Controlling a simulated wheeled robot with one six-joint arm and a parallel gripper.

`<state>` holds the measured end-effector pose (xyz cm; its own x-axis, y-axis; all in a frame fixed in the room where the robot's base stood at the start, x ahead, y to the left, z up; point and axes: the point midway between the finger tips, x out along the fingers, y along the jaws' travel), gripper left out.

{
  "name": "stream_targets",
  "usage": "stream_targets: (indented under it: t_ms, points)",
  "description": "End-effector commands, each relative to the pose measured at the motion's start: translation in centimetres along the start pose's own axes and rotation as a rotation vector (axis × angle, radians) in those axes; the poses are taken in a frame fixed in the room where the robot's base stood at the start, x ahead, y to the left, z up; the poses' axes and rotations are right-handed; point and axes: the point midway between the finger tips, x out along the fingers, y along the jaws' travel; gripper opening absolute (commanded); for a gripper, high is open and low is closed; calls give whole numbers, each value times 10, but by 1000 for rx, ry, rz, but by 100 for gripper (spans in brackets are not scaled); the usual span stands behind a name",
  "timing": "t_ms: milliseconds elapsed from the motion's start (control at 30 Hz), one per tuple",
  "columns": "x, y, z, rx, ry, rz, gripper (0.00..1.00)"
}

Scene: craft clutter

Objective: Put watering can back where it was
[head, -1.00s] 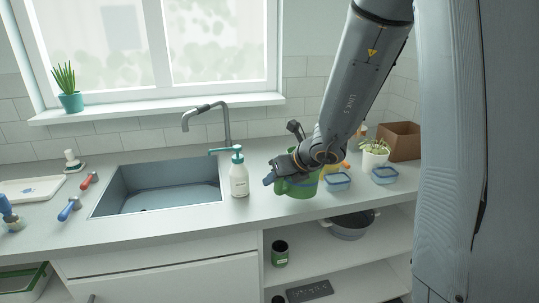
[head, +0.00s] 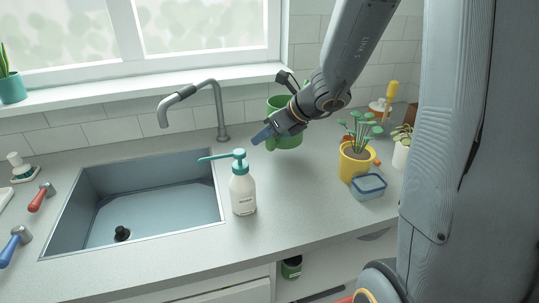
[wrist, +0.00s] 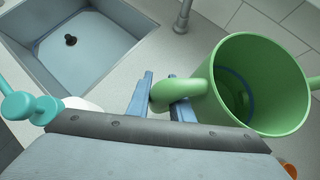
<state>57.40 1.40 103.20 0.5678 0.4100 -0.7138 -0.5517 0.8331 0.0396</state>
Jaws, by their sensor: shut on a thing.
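The watering can is a green, open-topped vessel with a side handle. In the head view the watering can (head: 289,141) is partly hidden behind my wrist, near the back of the counter, right of the faucet. In the wrist view the watering can (wrist: 262,85) fills the right side, its mouth facing the camera. My gripper (head: 264,133) is shut on its handle; the wrist view shows the handle between the fingers of my gripper (wrist: 160,98). I cannot tell whether the can's base touches the counter.
A white soap bottle with a teal pump (head: 243,190) stands left of the can, beside the sink (head: 150,205). The faucet (head: 219,115) rises behind. At right are a yellow potted plant (head: 353,164) and a blue-lidded container (head: 368,187). The counter between bottle and plant is clear.

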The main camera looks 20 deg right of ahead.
Motion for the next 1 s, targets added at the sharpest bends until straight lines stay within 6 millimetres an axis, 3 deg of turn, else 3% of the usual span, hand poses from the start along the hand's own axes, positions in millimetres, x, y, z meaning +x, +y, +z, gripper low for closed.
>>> stream_targets:
  t_ms: [100, 500, 1000]
  points:
    - [15, -1, -15, 3, 2, 1, 0]
    - [47, -2, -45, 1, 1, 2, 0]
    - [53, -3, -51, -1, -1, 0, 0]
